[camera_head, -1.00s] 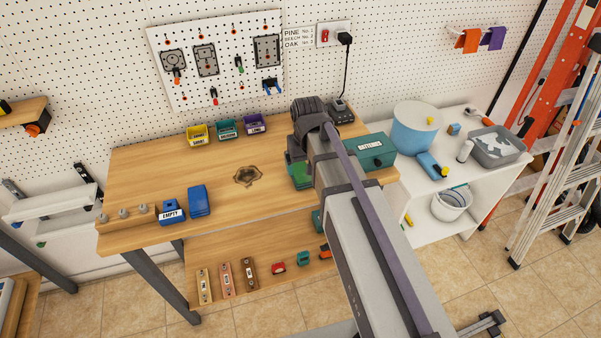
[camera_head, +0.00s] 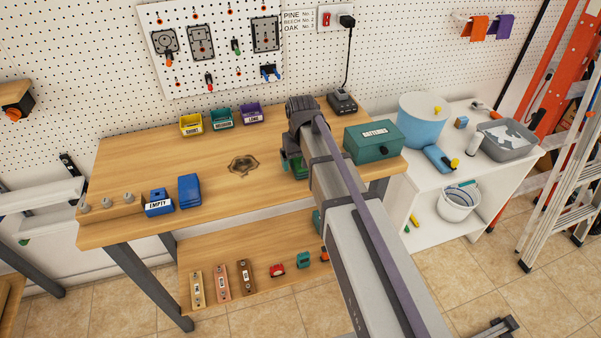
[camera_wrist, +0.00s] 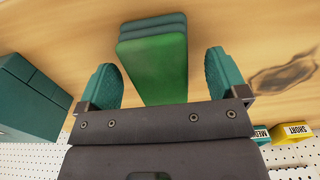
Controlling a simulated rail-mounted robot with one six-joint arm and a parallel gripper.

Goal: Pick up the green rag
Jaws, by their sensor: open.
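A green, layered, folded-looking piece, apparently the green rag (camera_wrist: 157,75), lies on the wooden workbench (camera_head: 130,160). It has a bright green face and darker teal-green layers behind. My gripper (camera_wrist: 164,72) is open, with one teal fingertip on each side of the green piece in the wrist view. Gaps show between the piece and both fingertips; nothing is gripped. The height of the fingers above the bench is hard to judge. In the head view, my arm hides most of the green piece and the gripper.
A green batteries box (camera_head: 373,142) stands right of my arm. Yellow (camera_head: 191,125), teal (camera_head: 222,119) and purple (camera_head: 251,113) bins line the back. A blue stack (camera_head: 190,190) and blue EMPTY bin (camera_head: 158,204) stand left. The bench around the dark stain (camera_head: 243,165) is clear.

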